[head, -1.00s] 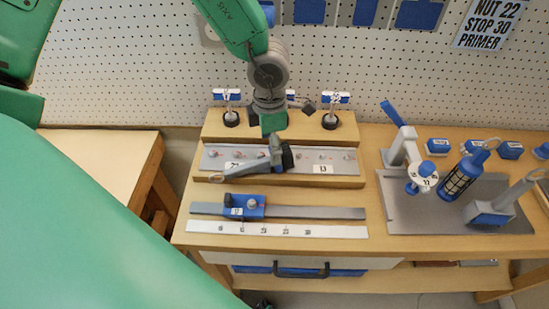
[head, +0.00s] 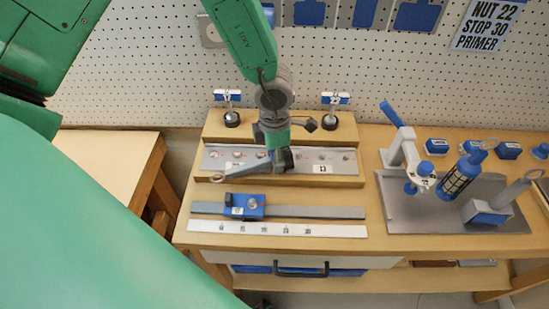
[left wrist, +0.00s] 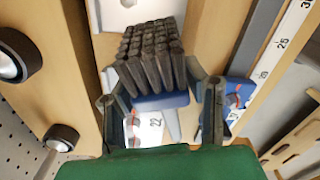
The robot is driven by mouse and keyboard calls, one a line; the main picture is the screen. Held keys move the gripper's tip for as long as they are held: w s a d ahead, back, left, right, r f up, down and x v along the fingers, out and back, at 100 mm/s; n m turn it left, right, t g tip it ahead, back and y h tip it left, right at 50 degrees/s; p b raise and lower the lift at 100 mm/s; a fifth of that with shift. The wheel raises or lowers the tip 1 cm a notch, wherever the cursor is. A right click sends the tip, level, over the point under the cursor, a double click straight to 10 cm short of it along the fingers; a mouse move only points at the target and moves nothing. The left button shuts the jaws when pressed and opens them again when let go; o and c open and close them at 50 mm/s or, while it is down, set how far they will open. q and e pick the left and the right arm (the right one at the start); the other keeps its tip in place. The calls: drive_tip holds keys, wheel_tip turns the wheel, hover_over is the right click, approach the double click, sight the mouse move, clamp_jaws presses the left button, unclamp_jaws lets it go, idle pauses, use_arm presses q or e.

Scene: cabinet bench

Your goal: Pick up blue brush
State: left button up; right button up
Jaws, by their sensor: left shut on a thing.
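The blue brush (head: 250,168) shows in the head view with its grey handle and ring end pointing left, over the grey metal strip on the wooden block. Its head is mostly hidden by my left gripper (head: 281,157). In the left wrist view the brush shows dark bristles and a blue base (left wrist: 162,102), with a white label reading 22 beside it. My left gripper's fingers (left wrist: 161,112) stand on both sides of the brush, and it is shut on it. I cannot tell whether the brush is clear of the strip. My right gripper is not in view.
A blue slider (head: 245,205) on a grey rail and a white ruler strip (head: 277,230) lie in front. Two posts with knobs (head: 232,117) stand behind. A pegboard wall is behind.

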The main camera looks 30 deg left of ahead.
use_arm(q)
drive_tip(key=shift+s+a+f, duration=0.1)
drive_tip(key=shift+a, duration=0.1)
drive_tip(key=shift+r, duration=0.3)
drive_tip(key=r, duration=0.8)
drive_tip(key=shift+a+r, duration=0.2)
drive_tip(key=shift+r, duration=0.1)
drive_tip(key=shift+d+r, duration=0.15)
drive_tip(key=shift+r, duration=0.2)
drive_tip(key=shift+d, duration=0.2)
drive_tip(key=shift+r, duration=0.1)
drive_tip(key=shift+a, duration=0.2)
